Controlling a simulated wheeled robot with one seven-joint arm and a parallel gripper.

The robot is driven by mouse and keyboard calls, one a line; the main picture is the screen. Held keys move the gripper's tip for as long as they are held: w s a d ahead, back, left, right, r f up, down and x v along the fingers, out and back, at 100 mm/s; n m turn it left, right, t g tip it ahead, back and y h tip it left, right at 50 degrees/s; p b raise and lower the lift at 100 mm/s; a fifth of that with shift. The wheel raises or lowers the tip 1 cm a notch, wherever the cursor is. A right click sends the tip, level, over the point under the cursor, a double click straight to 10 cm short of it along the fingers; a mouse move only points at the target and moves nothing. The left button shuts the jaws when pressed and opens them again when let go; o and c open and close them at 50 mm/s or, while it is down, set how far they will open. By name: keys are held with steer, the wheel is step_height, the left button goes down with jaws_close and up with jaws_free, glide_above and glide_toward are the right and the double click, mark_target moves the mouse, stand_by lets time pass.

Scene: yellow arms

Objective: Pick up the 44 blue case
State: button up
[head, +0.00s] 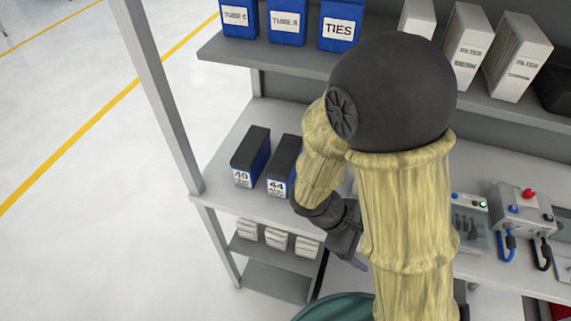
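The 44 blue case (277,180) stands upright on the grey bench shelf. It has a dark top, blue sides and a white label reading 44. My arm hides part of its right side. A similar blue case labelled 40 (248,162) stands just to its left, with a narrow space between them. My gripper (358,262) is at the lower right of the 44 case, by the shelf's front edge, and looks apart from it. Its fingers are mostly hidden by my arm, so I cannot tell whether they are open or shut.
The bench shelf (222,199) has a grey post (160,95) at its left. Blue bins (287,22) and white filter boxes (515,55) stand on the upper shelf. White stacks (277,240) sit below. A control box (523,207) with cables is at right. Open floor lies left.

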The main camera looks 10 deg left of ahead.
steer(key=w+a+n+t, duration=0.1)
steer(key=a+n+t, duration=0.2)
steer(key=w+a+n+t+h, duration=0.1)
steer(key=a+n+t, duration=0.3)
steer(key=w+a+r+n+t, duration=0.1)
steer(key=a+n+t, duration=0.2)
steer(key=a+n, duration=0.1)
steer(key=shift+w+t+h, duration=0.15)
steer(key=shift+t+h, duration=0.15)
steer(key=s+a+n+t+y, duration=0.1)
steer(key=a+n+t+y, duration=0.35)
steer(key=a, duration=0.35)
steer(key=n+t+y, duration=0.3)
steer(key=n+y, duration=0.1)
steer(key=n, duration=0.1)
glide_toward(274, 180)
steer(key=shift+s+a+r+g+p, duration=0.1)
steer(key=shift+s+g+p, duration=0.1)
steer(key=shift+s, duration=0.35)
steer(key=shift+s+a+r+g+p, duration=0.1)
steer(key=shift+s+p, duration=0.1)
steer(key=shift+s, duration=0.3)
steer(key=shift+d, duration=0.1)
steer(key=w+p, duration=0.1)
steer(key=w, duration=0.3)
steer(key=w+p, duration=0.1)
steer(key=w, duration=0.3)
steer(key=w+d+p, duration=0.1)
steer(key=w, duration=0.3)
steer(key=shift+w, duration=0.1)
